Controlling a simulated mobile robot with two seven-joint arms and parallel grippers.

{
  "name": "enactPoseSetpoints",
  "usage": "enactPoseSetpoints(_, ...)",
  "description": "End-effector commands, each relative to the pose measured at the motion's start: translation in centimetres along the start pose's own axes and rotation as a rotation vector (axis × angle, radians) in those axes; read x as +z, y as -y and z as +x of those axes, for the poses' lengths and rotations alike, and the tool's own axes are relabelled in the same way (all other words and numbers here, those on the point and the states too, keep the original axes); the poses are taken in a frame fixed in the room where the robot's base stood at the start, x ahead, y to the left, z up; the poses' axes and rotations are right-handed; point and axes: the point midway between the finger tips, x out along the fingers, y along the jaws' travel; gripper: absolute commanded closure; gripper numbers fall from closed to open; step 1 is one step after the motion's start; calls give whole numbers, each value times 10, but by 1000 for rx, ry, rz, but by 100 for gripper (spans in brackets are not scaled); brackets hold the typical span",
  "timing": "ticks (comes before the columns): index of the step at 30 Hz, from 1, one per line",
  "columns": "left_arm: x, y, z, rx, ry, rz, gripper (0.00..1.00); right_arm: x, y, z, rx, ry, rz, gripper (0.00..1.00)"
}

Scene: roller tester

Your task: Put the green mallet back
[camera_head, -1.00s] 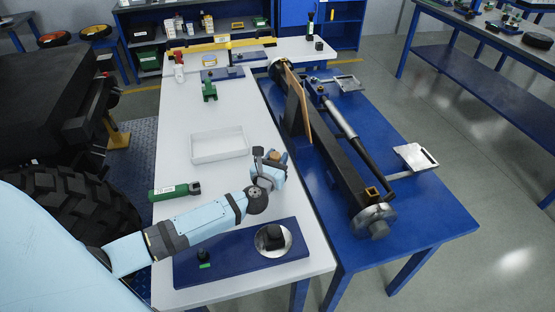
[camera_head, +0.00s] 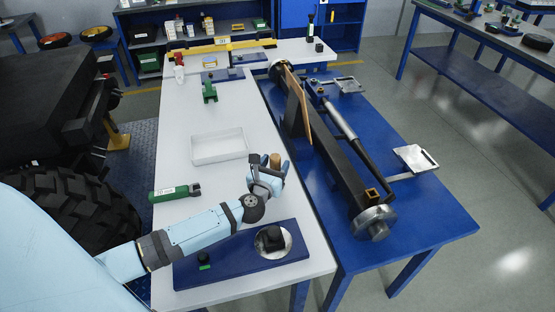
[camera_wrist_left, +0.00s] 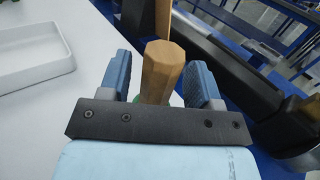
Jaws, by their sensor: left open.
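A wooden handle (camera_head: 275,160) stands up between the fingers of my left gripper (camera_head: 268,180) in the head view. In the left wrist view the eight-sided handle (camera_wrist_left: 162,72) stands between the two blue fingers of the left gripper (camera_wrist_left: 160,88), with a little green showing at its base. This looks like the green mallet; its head is mostly hidden by the gripper. The left gripper is open around the handle, with a gap at each side. My right gripper is not in view.
A white tray (camera_head: 193,161) lies on the white table behind the gripper. A green labelled cylinder (camera_head: 172,193) lies at left. A blue plate (camera_head: 220,277) with a round disc is in front. The roller tester (camera_head: 340,155) stands on the blue table at right.

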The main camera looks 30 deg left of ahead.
Motion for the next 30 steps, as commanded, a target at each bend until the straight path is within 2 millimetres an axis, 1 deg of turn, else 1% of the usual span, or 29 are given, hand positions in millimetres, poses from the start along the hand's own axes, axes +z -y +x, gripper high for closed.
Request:
enactPoseSetpoints(1, -1, 0, -12, 0, -2, -2, 42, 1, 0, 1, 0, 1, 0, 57)
enactPoseSetpoints(6, -2, 0, -50, 1, -2, -4, 42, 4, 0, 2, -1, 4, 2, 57)
enactPoseSetpoints(9, -1, 0, -69, 2, -2, -3, 42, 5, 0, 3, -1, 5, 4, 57)
enactPoseSetpoints(12, -1, 0, -83, 1, -1, -3, 42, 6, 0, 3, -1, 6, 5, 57)
enactPoseSetpoints(15, 0, 0, -92, 2, 0, -2, 42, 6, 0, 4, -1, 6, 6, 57)
enactPoseSetpoints(18, 0, -1, -96, 2, 1, -1, 42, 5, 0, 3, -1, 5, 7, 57)
enactPoseSetpoints(30, 0, 0, -96, 2, 1, -1, 42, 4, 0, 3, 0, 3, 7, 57)
